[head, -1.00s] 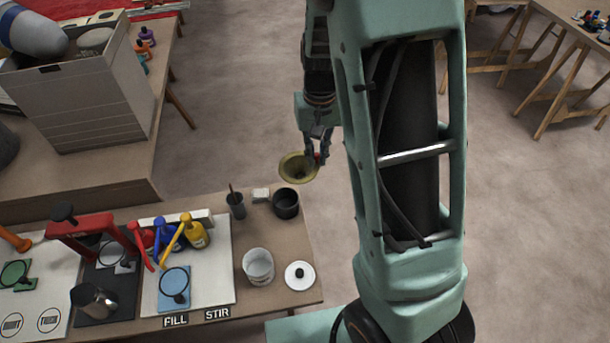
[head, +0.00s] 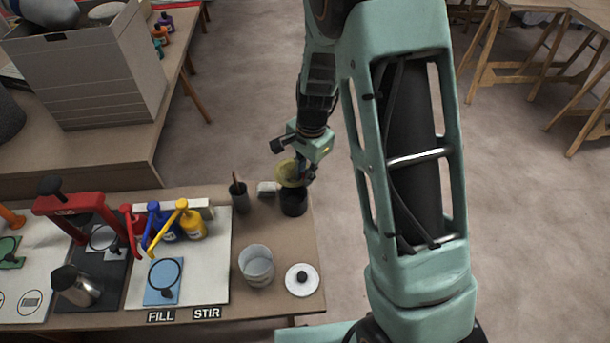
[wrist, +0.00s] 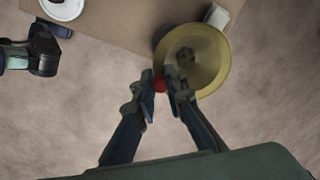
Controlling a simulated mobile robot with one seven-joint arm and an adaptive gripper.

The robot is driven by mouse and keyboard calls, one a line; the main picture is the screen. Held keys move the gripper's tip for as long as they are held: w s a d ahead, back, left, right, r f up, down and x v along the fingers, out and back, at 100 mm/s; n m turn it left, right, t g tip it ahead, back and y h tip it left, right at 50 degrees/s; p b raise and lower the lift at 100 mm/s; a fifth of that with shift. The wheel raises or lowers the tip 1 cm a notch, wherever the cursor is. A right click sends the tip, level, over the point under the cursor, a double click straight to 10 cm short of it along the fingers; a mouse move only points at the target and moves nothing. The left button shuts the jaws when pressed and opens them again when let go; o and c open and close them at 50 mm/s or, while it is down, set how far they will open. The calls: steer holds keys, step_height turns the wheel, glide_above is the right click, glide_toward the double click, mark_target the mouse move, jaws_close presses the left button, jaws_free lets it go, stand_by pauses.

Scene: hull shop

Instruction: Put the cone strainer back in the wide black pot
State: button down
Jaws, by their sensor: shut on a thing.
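The cone strainer (head: 289,172) is a yellow, wide-rimmed funnel. In the head view it is just above the mouth of the wide black pot (head: 294,204), overlapping its far rim. My gripper (head: 306,174) is shut on the strainer at its rim. In the wrist view the strainer (wrist: 203,60) is seen from above, with a dark centre. The fingers (wrist: 161,86) close around a small red part beside its rim. The strainer hides most of the pot there; only a dark edge shows at its upper left. I cannot tell whether strainer and pot touch.
A narrow dark pot (head: 240,200) with a stick in it stands left of the black pot. A pale block (head: 267,188) lies between them. A white bucket (head: 257,268) and a round white lid (head: 301,280) are nearer. The table's right edge is close to the pot.

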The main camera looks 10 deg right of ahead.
mark_target(304, 202)
steer(key=shift+f+b, duration=3.4)
steer(key=shift+f, duration=1.15)
steer(key=c, duration=1.9)
jaws_free()
steer(key=shift+o, duration=0.4)
steer(key=o, duration=0.4)
steer(key=shift+r, duration=0.1)
steer(key=shift+r+p, duration=2.95)
steer(key=shift+r, duration=0.5)
